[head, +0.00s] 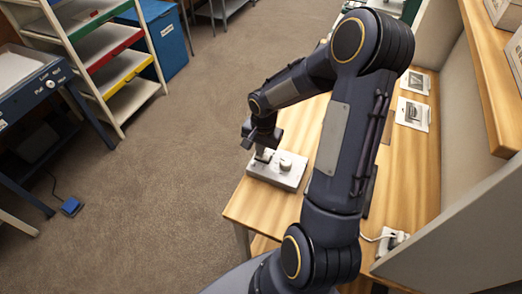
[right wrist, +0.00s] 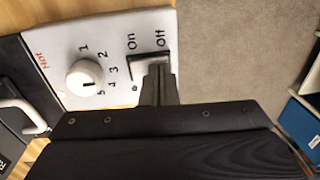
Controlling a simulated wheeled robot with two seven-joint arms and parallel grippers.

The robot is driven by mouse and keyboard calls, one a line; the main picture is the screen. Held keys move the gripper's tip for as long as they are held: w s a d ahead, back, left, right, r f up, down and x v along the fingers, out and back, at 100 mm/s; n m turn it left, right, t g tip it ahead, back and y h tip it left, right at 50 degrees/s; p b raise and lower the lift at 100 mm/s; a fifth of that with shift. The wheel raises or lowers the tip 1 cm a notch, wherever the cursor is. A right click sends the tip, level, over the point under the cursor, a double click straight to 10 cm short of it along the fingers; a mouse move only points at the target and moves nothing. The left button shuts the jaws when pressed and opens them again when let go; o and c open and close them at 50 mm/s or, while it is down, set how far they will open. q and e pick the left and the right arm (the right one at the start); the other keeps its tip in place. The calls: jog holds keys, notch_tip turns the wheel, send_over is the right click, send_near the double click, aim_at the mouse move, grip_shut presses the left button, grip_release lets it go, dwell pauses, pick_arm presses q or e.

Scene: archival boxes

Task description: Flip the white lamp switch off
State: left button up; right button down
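The control box (head: 277,170) with the lamp switch sits on the near left part of the wooden desk. In the right wrist view its pale top plate (right wrist: 45,48) carries "On" and "Off" labels. The white switch (right wrist: 139,68) lies just below these labels, partly hidden by my fingers. My right gripper (head: 262,154) points down at the box; its fingers look shut together, with nothing visible between them. In the right wrist view the fingertips (right wrist: 159,70) are at the switch, on the "Off" side. Contact is hard to tell. My left gripper is not in view.
A white round dial (right wrist: 84,77) numbered 1 to 5 is beside the switch. The wooden desk (head: 408,165) has printed cards (head: 412,114) at its far end and a grey partition on the right. A shelf rack (head: 105,50) and blue bin (head: 162,40) stand across open carpet.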

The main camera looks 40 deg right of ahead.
jog(key=shift+s+f, duration=0.2)
jog(key=shift+f, duration=0.05)
jog(key=shift+s+d, duration=0.2)
jog(key=shift+s, duration=0.25)
jog(key=shift+s+d, duration=0.15)
jog(key=shift+s, duration=0.15)
notch_tip(320, 180, up, 6)
jog(key=p, duration=0.4)
jog(key=shift+d+f, duration=0.1)
jog(key=shift+f, duration=0.15)
jog(key=shift+r+b, duration=0.75)
jog(key=shift+b, duration=0.05)
notch_tip(320, 180, up, 6)
send_over(266, 157)
jog(key=shift+s+d+r, duration=0.15)
jog(key=shift+s+r, duration=0.1)
jog(key=shift+r, duration=0.45)
